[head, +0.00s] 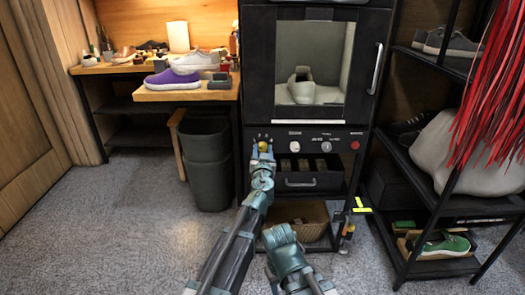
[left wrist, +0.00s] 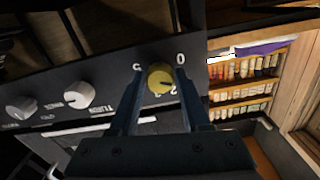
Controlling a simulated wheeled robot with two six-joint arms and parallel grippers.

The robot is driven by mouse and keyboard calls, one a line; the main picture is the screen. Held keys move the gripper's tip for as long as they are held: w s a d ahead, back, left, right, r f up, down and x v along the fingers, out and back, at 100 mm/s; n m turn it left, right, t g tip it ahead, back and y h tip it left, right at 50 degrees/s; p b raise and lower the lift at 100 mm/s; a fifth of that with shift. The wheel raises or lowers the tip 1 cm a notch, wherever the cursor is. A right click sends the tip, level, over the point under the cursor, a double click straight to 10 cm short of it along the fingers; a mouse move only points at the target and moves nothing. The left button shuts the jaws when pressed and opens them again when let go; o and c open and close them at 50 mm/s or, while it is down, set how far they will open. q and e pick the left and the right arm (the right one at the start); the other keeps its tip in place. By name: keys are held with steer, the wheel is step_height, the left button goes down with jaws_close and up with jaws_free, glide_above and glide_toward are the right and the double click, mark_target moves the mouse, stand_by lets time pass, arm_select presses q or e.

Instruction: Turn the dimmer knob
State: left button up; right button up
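The yellow dimmer knob (head: 263,147) sits at the left end of the dark control panel under the cabinet window. In the left wrist view the knob (left wrist: 160,79) has a dark pointer mark and white markings around it on the panel. My left gripper (head: 262,144) is at the knob, and its tip hides part of it in the head view. In the left wrist view the two fingers (left wrist: 160,85) stand on either side of the knob, with what looks like a narrow gap.
Two white knobs (left wrist: 79,94) are beside the yellow one, and a red button (head: 355,145) is at the panel's right. A shoe (head: 301,85) stands inside the cabinet (head: 256,60). A dark bin (head: 207,160) is left of it, a shoe rack (head: 440,200) right.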

arm_select(q)
jaws_close()
steer(key=m, duration=0.4)
steer(key=shift+m, duration=2.3)
steer(key=shift+o, duration=2.3)
jaws_free()
steer(key=shift+s, duration=0.1)
